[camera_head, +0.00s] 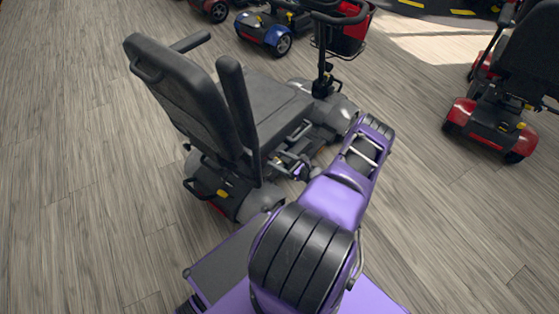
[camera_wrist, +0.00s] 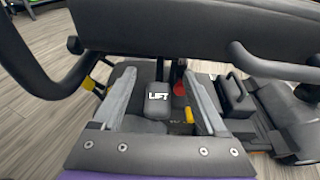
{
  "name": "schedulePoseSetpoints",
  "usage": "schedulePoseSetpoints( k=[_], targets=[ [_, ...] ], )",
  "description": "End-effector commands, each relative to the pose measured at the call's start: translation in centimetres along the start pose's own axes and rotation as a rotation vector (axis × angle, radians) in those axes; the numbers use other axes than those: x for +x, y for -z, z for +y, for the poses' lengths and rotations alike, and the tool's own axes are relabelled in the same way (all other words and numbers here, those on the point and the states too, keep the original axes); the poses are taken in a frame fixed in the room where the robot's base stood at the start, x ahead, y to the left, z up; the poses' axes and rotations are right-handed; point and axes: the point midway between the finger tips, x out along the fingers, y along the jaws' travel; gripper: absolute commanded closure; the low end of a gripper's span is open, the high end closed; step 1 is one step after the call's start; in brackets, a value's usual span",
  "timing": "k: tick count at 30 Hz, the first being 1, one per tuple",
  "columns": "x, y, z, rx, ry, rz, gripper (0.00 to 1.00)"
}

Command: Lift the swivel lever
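A grey block marked LIFT (camera_wrist: 157,98) shows under the seat of the nearest scooter, and I take it for the swivel lever. My gripper (camera_wrist: 158,74) is open, with its two grey fingers on either side of the block and gaps visible beside it. I cannot tell if the block lies at fingertip depth. In the head view my gripper (camera_head: 290,166) is low beside the scooter seat (camera_head: 262,105), at its near right side. The lever cannot be made out there.
The seat edge (camera_wrist: 200,30) spans just above my fingers. An armrest tube (camera_wrist: 30,60) is at left, with a yellow tab (camera_wrist: 90,84) nearby. A red part (camera_wrist: 179,88) and a yellow tab (camera_wrist: 189,115) lie close to the right finger. A red scooter (camera_head: 490,130) stands right; floor between is clear.

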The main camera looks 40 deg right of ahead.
Motion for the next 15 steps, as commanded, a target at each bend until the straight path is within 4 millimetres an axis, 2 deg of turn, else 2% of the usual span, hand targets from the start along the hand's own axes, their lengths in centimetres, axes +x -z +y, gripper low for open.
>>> schedulePoseSetpoints(
  k=[9, 11, 15],
  targets=[
    [-0.3, 0.0, -0.1, 0.001, 0.002, 0.002, 0.25],
    [-0.9, 0.0, -0.2, 0.000, 0.003, 0.002, 0.25],
    [-3.3, -0.1, -0.2, 0.002, 0.005, 0.001, 0.25]
  ],
)
